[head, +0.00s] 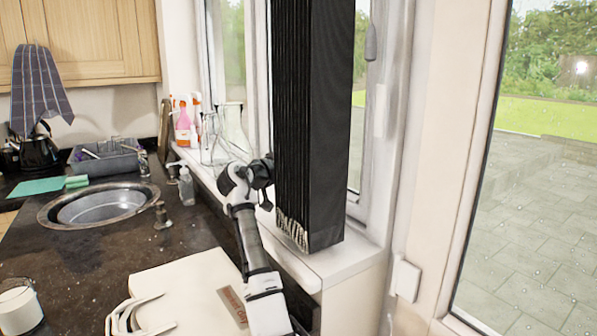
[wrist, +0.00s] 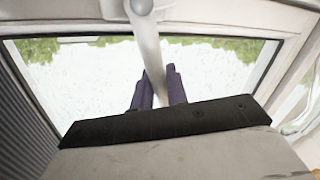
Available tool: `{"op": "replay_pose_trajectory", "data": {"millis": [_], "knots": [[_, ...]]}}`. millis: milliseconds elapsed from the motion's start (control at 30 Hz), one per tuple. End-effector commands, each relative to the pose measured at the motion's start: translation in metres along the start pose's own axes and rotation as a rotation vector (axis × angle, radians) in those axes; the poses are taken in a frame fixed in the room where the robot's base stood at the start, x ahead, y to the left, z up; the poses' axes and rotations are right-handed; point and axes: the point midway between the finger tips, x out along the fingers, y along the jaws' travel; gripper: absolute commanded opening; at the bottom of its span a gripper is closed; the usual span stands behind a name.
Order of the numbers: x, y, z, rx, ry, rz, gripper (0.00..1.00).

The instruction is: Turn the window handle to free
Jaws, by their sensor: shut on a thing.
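The window handle (wrist: 151,45) shows in the wrist view as a pale grey bar. It runs from a rounded pivot on the frame at the top down, slightly slanted, between my fingers. My gripper (wrist: 157,80) has its two dark purple fingers on either side of the bar, shut on it. The window pane (wrist: 90,75) fills the view behind. In the head view my wrist (head: 262,172) reaches behind a tall dark pleated thing (head: 322,120), which hides my fingertips and the held handle.
A glass flask (head: 232,125) and spray bottles (head: 183,125) stand on the white windowsill (head: 335,262) left of my arm. A soap bottle (head: 186,186), a round sink (head: 100,205) and a pale board (head: 185,285) are on the dark counter. Another grey handle (head: 371,42) is on the right frame.

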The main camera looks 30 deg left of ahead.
Motion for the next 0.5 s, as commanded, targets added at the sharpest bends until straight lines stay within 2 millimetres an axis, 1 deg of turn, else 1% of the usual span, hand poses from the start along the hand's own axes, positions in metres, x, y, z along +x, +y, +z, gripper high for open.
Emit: {"op": "replay_pose_trajectory", "data": {"millis": [200, 500], "knots": [[-0.0002, 0.0006, 0.0000, 0.035, 0.008, 0.002, 0.00], [-0.0001, 0.0006, -0.0001, 0.039, 0.009, 0.002, 0.00]]}}
